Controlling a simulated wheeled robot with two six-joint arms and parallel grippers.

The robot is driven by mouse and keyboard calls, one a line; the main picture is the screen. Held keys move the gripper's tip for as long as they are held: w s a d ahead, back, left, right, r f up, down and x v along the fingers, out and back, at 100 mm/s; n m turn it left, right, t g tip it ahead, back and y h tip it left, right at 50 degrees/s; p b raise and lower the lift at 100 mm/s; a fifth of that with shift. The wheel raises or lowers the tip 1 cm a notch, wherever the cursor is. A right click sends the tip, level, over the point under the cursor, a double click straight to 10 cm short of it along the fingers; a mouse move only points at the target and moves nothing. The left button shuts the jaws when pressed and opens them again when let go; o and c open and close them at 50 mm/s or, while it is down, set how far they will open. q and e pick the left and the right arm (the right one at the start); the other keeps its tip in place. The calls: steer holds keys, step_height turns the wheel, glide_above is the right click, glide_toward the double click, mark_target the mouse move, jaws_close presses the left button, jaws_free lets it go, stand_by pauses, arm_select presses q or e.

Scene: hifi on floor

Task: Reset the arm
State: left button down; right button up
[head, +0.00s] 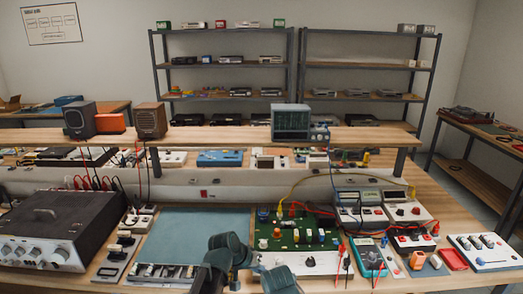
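Dark teal, rounded parts of my own arm show at the bottom centre of the head view, in front of the workbench (113,262). They overlap the lower right of the blue-grey mat (195,228) and the front of the green circuit board (290,240). I cannot tell which arm they belong to. No gripper fingers can be made out, and neither gripper is visible. No object is seen held.
A large amplifier (62,230) stands at the bench's left. Meters (358,210), a teal multimeter (368,257) and a switch panel (485,252) crowd the right. A raised shelf holds an oscilloscope (290,121) and speakers (151,121). Thin cables loop over the board. The mat's middle is clear.

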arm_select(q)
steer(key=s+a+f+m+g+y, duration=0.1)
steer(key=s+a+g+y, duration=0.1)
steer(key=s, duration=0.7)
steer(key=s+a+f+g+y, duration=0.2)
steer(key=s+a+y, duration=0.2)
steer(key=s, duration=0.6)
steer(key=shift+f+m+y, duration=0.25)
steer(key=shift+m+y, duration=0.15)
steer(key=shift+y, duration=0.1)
